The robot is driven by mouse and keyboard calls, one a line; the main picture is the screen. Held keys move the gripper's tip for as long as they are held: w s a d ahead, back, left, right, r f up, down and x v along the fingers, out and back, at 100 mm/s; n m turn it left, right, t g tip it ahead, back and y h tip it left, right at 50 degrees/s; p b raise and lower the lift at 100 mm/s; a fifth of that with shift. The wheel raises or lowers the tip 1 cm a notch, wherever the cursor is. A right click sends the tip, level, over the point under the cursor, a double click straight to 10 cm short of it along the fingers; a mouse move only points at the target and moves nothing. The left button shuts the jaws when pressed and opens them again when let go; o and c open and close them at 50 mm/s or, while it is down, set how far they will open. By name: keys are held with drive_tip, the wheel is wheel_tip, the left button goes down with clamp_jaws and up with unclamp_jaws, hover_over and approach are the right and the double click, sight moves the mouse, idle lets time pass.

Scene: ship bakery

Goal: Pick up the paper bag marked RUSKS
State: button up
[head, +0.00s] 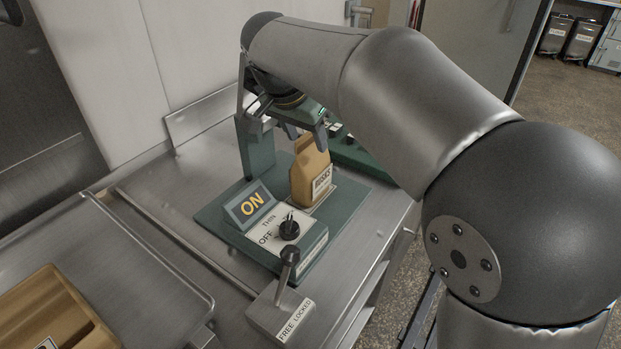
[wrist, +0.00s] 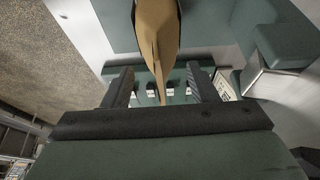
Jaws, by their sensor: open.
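The brown paper bag marked RUSKS (head: 310,172) stands upright on the green machine's base, its white label facing the front right. My gripper (head: 306,134) is just above the bag's top, fingers pointing down. In the wrist view the bag (wrist: 157,30) comes in from the top, and its narrow folded end reaches between the two spread fingers of my gripper (wrist: 162,82). Clear gaps show on both sides of the bag there, so the gripper is open and not holding it. My wrist partly hides the machine's upper part in the head view.
A lever box (head: 281,312) marked FREE LOCKED stands in front. A brown box (head: 42,312) lies on a tray at left.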

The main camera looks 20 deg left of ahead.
sight(312, 148)
drive_tip(key=x, duration=0.3)
drive_tip(key=shift+w+d+f, duration=0.15)
drive_tip(key=shift+w+f, duration=0.05)
drive_tip(key=shift+f, duration=0.1)
clamp_jaws()
drive_tip(key=shift+r, duration=0.1)
